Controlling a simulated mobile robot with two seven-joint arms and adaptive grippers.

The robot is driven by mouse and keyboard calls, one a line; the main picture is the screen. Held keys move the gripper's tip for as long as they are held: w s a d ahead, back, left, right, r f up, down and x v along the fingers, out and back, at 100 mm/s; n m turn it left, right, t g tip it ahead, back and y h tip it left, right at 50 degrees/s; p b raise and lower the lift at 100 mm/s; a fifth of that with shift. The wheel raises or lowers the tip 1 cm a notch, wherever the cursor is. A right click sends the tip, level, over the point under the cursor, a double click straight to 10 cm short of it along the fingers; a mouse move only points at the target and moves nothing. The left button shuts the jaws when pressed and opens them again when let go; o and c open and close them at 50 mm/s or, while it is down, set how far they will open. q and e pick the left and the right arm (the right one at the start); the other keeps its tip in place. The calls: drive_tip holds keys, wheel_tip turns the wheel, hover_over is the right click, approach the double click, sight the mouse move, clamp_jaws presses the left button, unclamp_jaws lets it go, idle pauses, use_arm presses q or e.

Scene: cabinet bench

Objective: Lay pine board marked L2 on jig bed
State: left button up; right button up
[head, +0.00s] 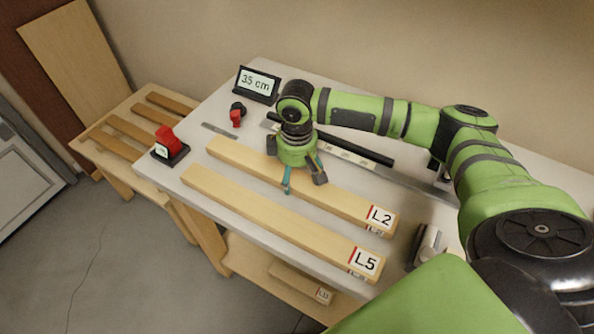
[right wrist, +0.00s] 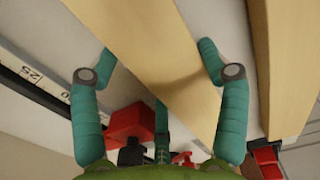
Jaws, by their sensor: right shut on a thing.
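The pine board marked L2 (head: 350,199) lies lengthwise over the bench, its label at the near right end. It runs between the fingers in the right wrist view (right wrist: 190,65). My right gripper (head: 303,186) points down over its middle and is shut on it, with fingers on both sides. Whether the board touches the bench top is hard to tell. Behind it are a black bar (head: 370,152) and a metal strip with a scale (head: 403,184); I cannot tell for sure which part is the jig bed. My left gripper is not in view.
A board marked L5 (head: 270,218) lies parallel in front of L2. A 35 cm display (head: 258,84), a red-knobbed part (head: 236,117) and a red block on a black base (head: 168,145) stand at the left. A side table (head: 120,112) holds several boards.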

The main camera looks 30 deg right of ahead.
drive_tip(key=shift+f, duration=0.1)
drive_tip(key=o, duration=1.6)
drive_tip(key=shift+f, duration=0.1)
drive_tip(key=shift+c, duration=0.2)
